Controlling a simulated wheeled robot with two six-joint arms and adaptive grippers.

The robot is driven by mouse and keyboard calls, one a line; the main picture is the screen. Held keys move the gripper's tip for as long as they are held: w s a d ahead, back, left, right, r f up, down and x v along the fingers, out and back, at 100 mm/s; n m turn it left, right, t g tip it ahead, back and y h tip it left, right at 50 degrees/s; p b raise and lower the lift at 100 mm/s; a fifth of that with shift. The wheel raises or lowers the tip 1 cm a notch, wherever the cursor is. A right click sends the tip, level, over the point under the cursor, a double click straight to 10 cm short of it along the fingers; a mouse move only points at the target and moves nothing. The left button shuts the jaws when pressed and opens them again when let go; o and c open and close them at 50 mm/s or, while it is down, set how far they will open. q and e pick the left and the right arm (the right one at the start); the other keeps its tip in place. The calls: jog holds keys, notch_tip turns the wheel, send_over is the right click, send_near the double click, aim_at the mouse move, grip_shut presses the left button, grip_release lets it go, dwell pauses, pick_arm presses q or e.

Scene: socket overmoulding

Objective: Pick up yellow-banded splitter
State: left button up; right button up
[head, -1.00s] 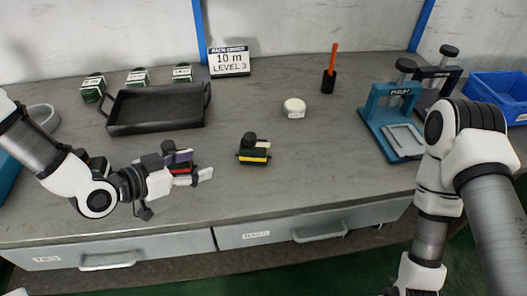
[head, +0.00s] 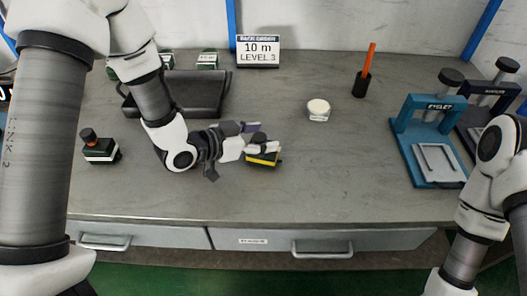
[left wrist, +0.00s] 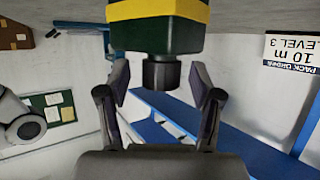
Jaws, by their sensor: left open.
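The yellow-banded splitter (head: 264,158) is a dark green block with a yellow band and a black knob. It stands on the grey bench in the middle of the head view, partly hidden by my left gripper (head: 256,138). In the left wrist view the splitter (left wrist: 160,35) is upside down at the top, its knob pointing between the open fingers of the left gripper (left wrist: 160,88).
A red-banded splitter (head: 101,149) stands at the left of the bench (head: 330,190). A black tray (head: 205,95) is behind my left arm.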

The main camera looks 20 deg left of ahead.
pick_arm(q)
jog(key=shift+a, duration=0.1)
jog(key=shift+c, duration=0.2)
grip_shut()
jog(key=shift+r, duration=0.1)
